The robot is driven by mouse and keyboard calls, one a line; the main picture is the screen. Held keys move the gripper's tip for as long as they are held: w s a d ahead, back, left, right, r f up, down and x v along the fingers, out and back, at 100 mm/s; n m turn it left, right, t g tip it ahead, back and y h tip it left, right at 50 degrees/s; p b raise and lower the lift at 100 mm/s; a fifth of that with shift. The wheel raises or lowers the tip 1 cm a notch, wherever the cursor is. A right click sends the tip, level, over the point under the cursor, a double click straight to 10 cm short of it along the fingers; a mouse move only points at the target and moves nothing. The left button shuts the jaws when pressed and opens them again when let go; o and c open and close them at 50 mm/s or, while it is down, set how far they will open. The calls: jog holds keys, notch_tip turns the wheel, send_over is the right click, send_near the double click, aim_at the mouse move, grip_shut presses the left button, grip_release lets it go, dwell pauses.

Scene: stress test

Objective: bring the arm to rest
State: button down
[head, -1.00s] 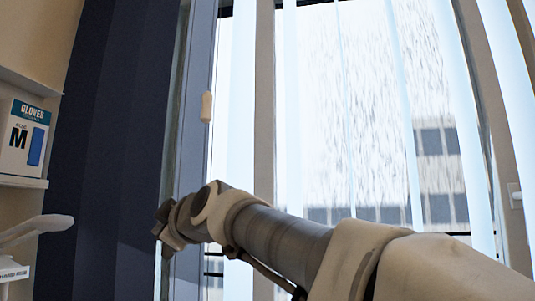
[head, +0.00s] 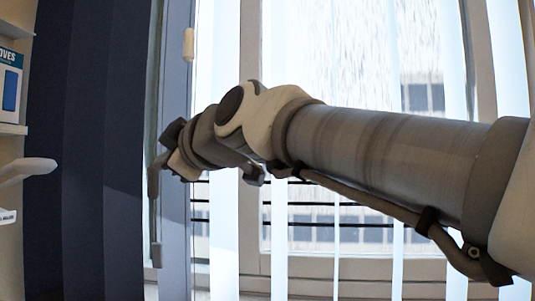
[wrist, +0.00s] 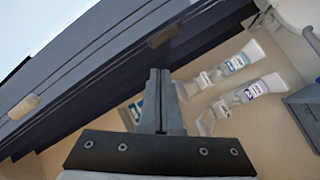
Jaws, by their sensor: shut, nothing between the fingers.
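My arm reaches from the right edge of the head view leftward across the window. Its grey and white links fill the middle of the picture. My gripper (head: 165,160) is at its left end, in front of the dark blue panel's edge. It is small and partly hidden by the wrist there. In the wrist view my gripper (wrist: 158,74) shows two grey fingers pressed together, with nothing between them.
A window with pale vertical blinds (head: 380,60) stands behind the arm. A dark blue panel (head: 85,130) is to its left. A glove box (head: 10,85) sits on a shelf at the left edge. White tubes (wrist: 228,68) lie beyond the fingers in the wrist view.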

jog(key=v, duration=0.8)
jog(key=s+d+f+m+g+h, duration=0.2)
jog(key=s+d+f+m+h, duration=0.15)
jog(key=d+f+m, duration=0.7)
jog(key=s+d+f+m+g+h, duration=0.1)
jog(key=s+d+f+m+h, duration=0.25)
jog(key=d+f, duration=0.8)
jog(key=s+d+f+m+g+h, duration=0.25)
jog(key=d+f+m+h, duration=0.3)
jog(key=f, duration=1.15)
notch_tip(320, 180, up, 12)
jog(key=p, duration=1.2)
jog(key=shift+s+d+m, duration=0.25)
jog(key=shift+s+m, duration=0.1)
jog(key=shift+s, duration=0.15)
jog(key=shift+a+f+y, duration=0.1)
jog(key=shift+f+y, duration=0.05)
jog(key=shift+y, duration=0.1)
